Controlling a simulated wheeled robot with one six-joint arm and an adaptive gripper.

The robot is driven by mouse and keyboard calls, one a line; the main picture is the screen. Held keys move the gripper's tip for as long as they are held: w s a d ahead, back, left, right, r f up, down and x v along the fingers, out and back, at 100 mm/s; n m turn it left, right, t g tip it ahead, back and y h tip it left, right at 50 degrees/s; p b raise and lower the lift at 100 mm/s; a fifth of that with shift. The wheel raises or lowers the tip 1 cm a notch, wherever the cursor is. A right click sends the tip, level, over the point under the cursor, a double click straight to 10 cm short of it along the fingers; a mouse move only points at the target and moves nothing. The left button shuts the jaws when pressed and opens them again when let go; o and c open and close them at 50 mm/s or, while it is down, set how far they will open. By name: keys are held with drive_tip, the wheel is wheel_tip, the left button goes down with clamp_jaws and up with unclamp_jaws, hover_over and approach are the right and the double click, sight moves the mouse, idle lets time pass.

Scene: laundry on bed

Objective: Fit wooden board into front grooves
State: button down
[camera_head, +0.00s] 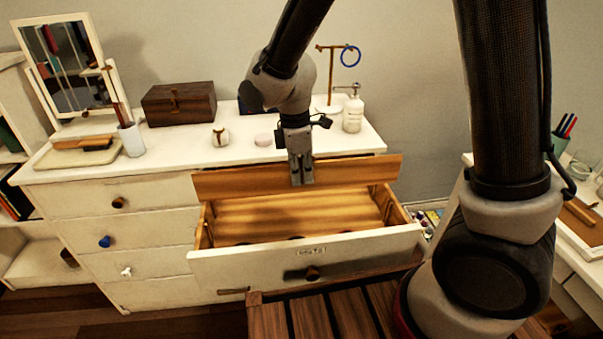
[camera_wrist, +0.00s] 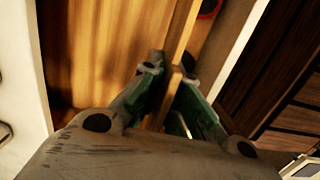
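The wooden board (camera_head: 240,183) is a long, thin plank held on edge, running left to right above the back part of the open drawer (camera_head: 218,267). My gripper (camera_head: 301,178) points down and is shut on the middle of the board. In the wrist view, the board (camera_wrist: 184,32) shows as a narrow strip between the fingertips (camera_wrist: 168,72). The drawer has a white front with a small label and dark knob, wooden side walls and a striped wooden floor. I cannot make out the grooves; the gap between board and drawer walls is unclear.
The white dresser (camera_head: 75,180) top holds a mirror (camera_head: 65,65), a dark wooden box (camera_head: 178,103), a white cup (camera_head: 131,140), a pump bottle (camera_head: 353,112) and a ring stand (camera_head: 330,80). A slatted wooden surface (camera_head: 310,318) lies before the drawer. Dark round items sit near the drawer's front.

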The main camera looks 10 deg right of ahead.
drive_tip(key=shift+f, duration=0.1)
drive_tip(key=shift+f, duration=2.8)
drive_tip(key=shift+f, duration=5.05)
drive_tip(key=c, duration=1.6)
unclamp_jaws()
drive_tip(key=shift+o, duration=0.2)
drive_tip(key=r, duration=0.8)
drive_tip(key=a+r, duration=0.1)
drive_tip(key=r, duration=0.3)
